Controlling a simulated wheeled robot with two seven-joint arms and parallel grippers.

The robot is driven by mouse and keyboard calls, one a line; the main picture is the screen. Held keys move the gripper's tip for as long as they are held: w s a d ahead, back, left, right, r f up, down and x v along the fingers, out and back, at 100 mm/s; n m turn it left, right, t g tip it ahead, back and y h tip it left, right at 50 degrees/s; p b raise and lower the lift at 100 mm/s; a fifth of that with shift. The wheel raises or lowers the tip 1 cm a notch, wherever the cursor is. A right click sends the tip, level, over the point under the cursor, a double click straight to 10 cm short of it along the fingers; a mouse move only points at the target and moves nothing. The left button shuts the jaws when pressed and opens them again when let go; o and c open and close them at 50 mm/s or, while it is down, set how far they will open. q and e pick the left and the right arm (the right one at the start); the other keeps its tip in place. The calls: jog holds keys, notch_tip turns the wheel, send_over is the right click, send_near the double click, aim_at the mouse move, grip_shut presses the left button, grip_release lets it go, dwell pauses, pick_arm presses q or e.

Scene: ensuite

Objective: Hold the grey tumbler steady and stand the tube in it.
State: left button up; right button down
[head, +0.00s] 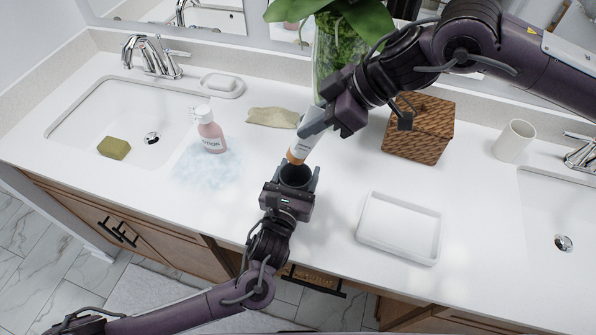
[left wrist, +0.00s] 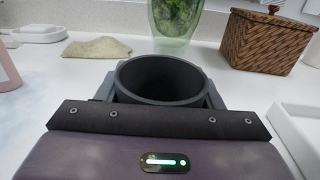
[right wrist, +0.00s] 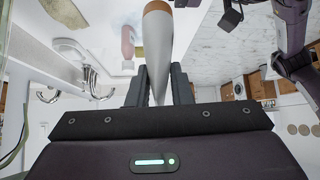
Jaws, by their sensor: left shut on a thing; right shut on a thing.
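The dark grey tumbler (head: 296,175) stands on the white counter. My left gripper (head: 293,182) is shut around it, and its open, empty-looking mouth (left wrist: 162,80) shows in the left wrist view. My right gripper (head: 325,120) is shut on the white tube (head: 306,138), which has an orange-brown end (head: 295,158). The tube is tilted, with its orange-brown end down, just above the tumbler's mouth in the head view. The tube also shows between the fingers in the right wrist view (right wrist: 158,60).
A pink lotion bottle (head: 211,136) and a folded beige cloth (head: 272,117) are left of the tumbler. A wicker box (head: 420,128) and glass plant vase (head: 328,60) stand behind. An empty white tray (head: 361,236) lies to the right. A white cup (head: 514,141) is farther right.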

jog(key=shift+f, duration=3.8)
jog(key=c, duration=1.2)
grip_release()
jog(key=shift+d, duration=0.1)
jog(key=v, duration=1.2)
pick_arm(q)
jog(key=o, duration=1.2)
